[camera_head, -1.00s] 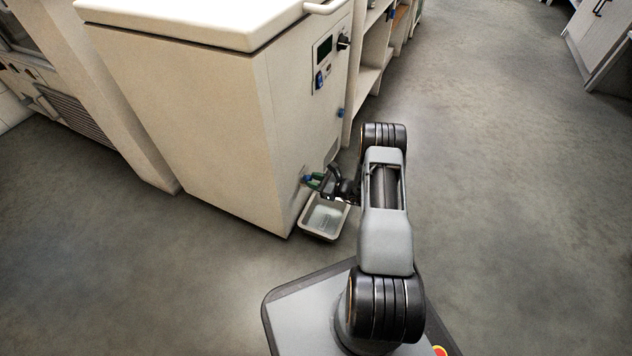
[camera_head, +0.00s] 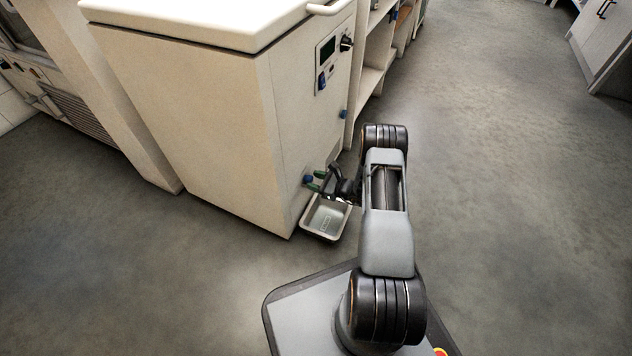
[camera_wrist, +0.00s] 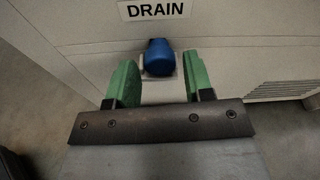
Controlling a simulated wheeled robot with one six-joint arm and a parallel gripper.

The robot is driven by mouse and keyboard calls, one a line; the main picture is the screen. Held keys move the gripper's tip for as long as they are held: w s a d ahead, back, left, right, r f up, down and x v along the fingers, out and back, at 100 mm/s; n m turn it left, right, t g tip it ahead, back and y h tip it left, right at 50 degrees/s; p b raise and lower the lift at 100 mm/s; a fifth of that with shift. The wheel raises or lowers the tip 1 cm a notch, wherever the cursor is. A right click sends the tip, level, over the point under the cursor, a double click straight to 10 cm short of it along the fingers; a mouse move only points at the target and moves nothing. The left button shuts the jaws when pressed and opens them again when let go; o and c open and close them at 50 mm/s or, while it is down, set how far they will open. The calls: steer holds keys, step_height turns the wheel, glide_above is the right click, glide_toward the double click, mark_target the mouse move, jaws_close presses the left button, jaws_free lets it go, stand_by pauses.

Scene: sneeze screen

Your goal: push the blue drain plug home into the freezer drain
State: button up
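The blue drain plug (camera_wrist: 159,58) sits at the white drain fitting (camera_wrist: 144,68) on the freezer's front, under the DRAIN label (camera_wrist: 155,9). It also shows in the head view (camera_head: 308,179). How deep it sits in the drain I cannot tell. My gripper (camera_wrist: 160,78) has green fingers, spread apart, one on each side of the plug's line. The fingers stand short of the plug, with a visible gap, and hold nothing. In the head view my gripper (camera_head: 322,180) is close to the freezer's front face.
The cream freezer (camera_head: 205,120) has a white lid (camera_head: 190,15). A metal tray (camera_head: 326,222) lies on the floor below the drain. Shelves (camera_head: 375,65) stand behind the freezer. A vent grille (camera_wrist: 280,88) is right of the drain. Floor to the right is clear.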

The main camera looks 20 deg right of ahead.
steer(key=shift+o, duration=0.8)
steer(key=shift+a, duration=0.1)
steer(key=shift+s, duration=0.1)
steer(key=p+v, duration=0.1)
steer(key=v, duration=0.6)
steer(key=shift+p, duration=0.35)
